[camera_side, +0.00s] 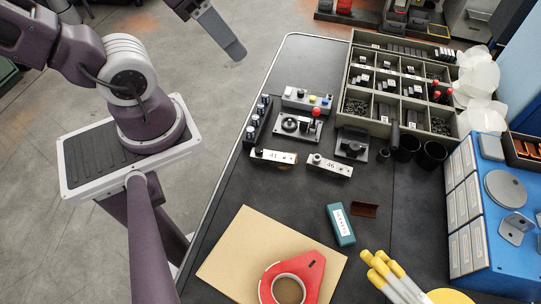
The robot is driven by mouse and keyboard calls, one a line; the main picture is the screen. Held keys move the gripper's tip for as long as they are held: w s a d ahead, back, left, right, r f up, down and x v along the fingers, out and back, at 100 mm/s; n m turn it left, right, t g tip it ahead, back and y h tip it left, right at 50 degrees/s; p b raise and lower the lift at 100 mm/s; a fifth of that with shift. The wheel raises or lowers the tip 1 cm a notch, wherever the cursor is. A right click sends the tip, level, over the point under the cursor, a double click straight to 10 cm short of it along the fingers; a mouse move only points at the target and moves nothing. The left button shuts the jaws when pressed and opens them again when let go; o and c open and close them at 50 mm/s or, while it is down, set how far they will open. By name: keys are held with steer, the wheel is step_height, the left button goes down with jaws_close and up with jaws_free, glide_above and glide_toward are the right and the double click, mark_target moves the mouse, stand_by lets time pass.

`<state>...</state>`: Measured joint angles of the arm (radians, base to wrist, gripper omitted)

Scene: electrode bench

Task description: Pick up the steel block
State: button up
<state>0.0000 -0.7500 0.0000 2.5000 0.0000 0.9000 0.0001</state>
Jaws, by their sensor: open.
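I cannot tell for certain which thing is the steel block. Two pale, metal-looking bars with printed labels, a left bar (273,156) and a right bar (329,166), lie side by side on the dark bench (225,210). A dark grey block-like piece (351,144) sits just behind the right one. My gripper (234,48) is at the top of the view, partly cut off by the frame, above the floor beyond the bench's left edge. It is open and apart from all of these things.
A compartment tray (345,122) of small parts stands at the back. A control panel (307,100) and a joystick unit (297,128) sit left of it. A teal box (341,225), red tape dispenser (310,270), brown board (235,240), yellow-ended rods (385,272) and blue cabinet (487,235) are nearer.

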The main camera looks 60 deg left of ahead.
steer(key=m+g, duration=0.6)
steer(key=m, duration=0.2)
glide_above(271, 155)
steer(key=f, duration=3)
steer(key=shift+s+d, duration=0.15)
steer(key=shift+d, duration=0.1)
steer(key=f, duration=0.6)
steer(key=shift+a, duration=0.25)
jaws_close()
